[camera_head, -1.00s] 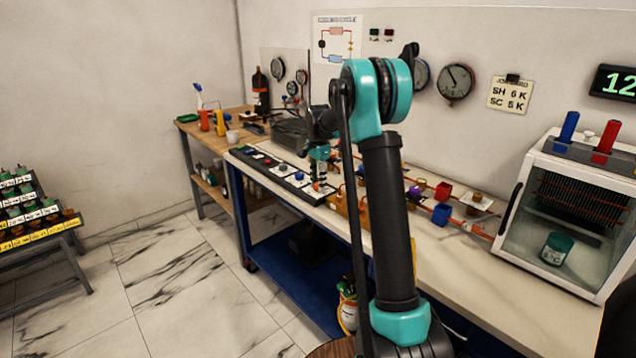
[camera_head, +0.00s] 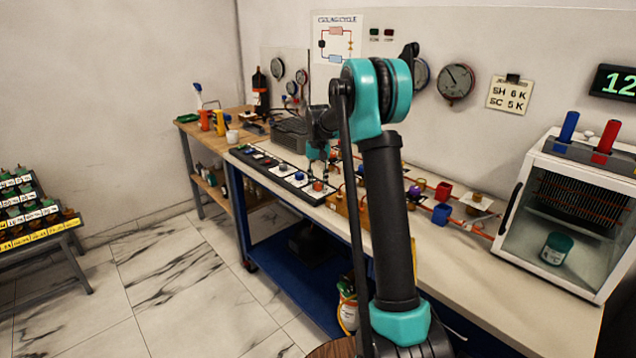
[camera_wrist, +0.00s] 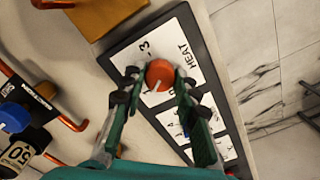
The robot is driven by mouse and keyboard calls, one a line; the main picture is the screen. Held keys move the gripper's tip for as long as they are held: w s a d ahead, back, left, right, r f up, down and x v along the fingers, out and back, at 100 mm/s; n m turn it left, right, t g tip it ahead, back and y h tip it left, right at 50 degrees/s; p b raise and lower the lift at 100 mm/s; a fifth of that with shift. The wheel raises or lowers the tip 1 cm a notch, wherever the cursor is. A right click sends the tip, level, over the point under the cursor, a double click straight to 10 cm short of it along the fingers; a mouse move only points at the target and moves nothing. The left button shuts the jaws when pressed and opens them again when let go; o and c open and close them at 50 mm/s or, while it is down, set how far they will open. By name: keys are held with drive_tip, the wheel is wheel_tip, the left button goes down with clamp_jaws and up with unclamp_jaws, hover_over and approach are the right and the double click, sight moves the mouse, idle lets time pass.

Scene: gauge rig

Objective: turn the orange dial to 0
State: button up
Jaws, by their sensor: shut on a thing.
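The orange dial (camera_wrist: 159,74) is a round knob with a pale pointer line, on a white plate marked HEAT, at the end of a black control panel. In the wrist view the pointer runs to the lower left of the knob. A 3 shows above the dial; other marks near it are hidden by my fingers. My gripper (camera_wrist: 156,80) is shut on the dial, one finger on each side. In the head view the dial (camera_head: 318,186) shows at the near end of the panel, with my gripper (camera_head: 317,178) straight above it.
The black panel (camera_head: 262,164) also carries a blue dial (camera_head: 299,176) and several buttons. Orange pipes (camera_wrist: 68,123) and a blue-capped part (camera_wrist: 14,117) lie left in the wrist view. Open floor (camera_wrist: 264,50) shows right of the bench.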

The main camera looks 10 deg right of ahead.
sight(318, 184)
drive_tip(key=n, duration=0.5)
drive_tip(key=shift+n, duration=0.3)
drive_tip(key=n, duration=0.5)
drive_tip(key=shift+n, duration=0.4)
drive_tip(key=o, duration=1.2)
drive_tip(key=shift+c, duration=0.2)
wheel_tip(318, 184, up, 12)
